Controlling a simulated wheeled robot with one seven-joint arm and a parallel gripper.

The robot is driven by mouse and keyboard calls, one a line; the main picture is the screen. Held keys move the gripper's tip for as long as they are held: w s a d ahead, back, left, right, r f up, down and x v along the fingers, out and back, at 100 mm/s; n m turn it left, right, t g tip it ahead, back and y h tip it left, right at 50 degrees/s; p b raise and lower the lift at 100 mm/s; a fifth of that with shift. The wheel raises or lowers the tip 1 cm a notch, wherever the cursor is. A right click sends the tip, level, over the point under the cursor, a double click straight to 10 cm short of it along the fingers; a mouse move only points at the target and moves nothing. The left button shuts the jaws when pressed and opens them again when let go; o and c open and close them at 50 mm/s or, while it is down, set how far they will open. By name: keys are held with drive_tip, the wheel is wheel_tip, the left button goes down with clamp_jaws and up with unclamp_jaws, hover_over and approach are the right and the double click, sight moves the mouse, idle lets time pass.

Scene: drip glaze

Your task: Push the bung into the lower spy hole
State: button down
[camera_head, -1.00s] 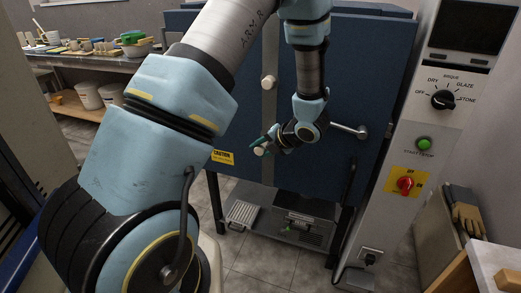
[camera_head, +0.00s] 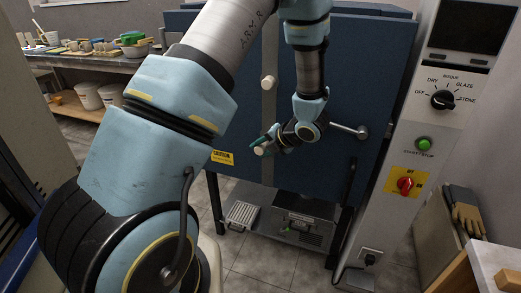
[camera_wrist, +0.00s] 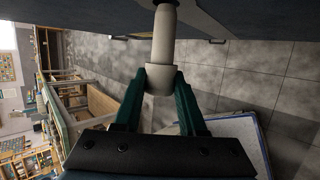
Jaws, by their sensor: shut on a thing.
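My gripper (camera_head: 263,146) is in front of the lower part of the blue kiln door (camera_head: 345,92), near the grey vertical strip (camera_head: 269,110). Its green fingers are shut on a cream bung (camera_head: 259,151). In the wrist view the gripper (camera_wrist: 160,82) grips the wide end of the bung (camera_wrist: 163,42), and its narrower length points away toward the kiln face. The lower spy hole is hidden. Another cream bung (camera_head: 268,82) sits higher on the strip.
A door handle (camera_head: 350,130) sticks out just right of my gripper. The control column (camera_head: 410,150) stands at the right, with gloves (camera_head: 467,219) beyond it. A yellow caution label (camera_head: 222,157) is left of the gripper. A workbench (camera_head: 85,62) with pots stands at the back left.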

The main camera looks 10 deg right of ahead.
sight(266, 143)
drive_tip(key=shift+w+d+p, duration=0.2)
drive_tip(key=shift+w+d, duration=0.2)
drive_tip(key=shift+w, duration=0.4)
drive_tip(key=shift+w+d+p, duration=0.2)
drive_tip(key=shift+w+d, duration=0.2)
drive_tip(key=shift+w, duration=0.35)
drive_tip(key=shift+s, duration=0.1)
idle(0.4)
drive_tip(key=shift+s+a+b, duration=0.35)
drive_tip(key=shift+s+a, duration=0.1)
drive_tip(key=shift+s, duration=0.3)
drive_tip(key=shift+s+a+b, duration=0.35)
drive_tip(key=shift+s+a, duration=0.05)
drive_tip(key=shift+s, duration=0.35)
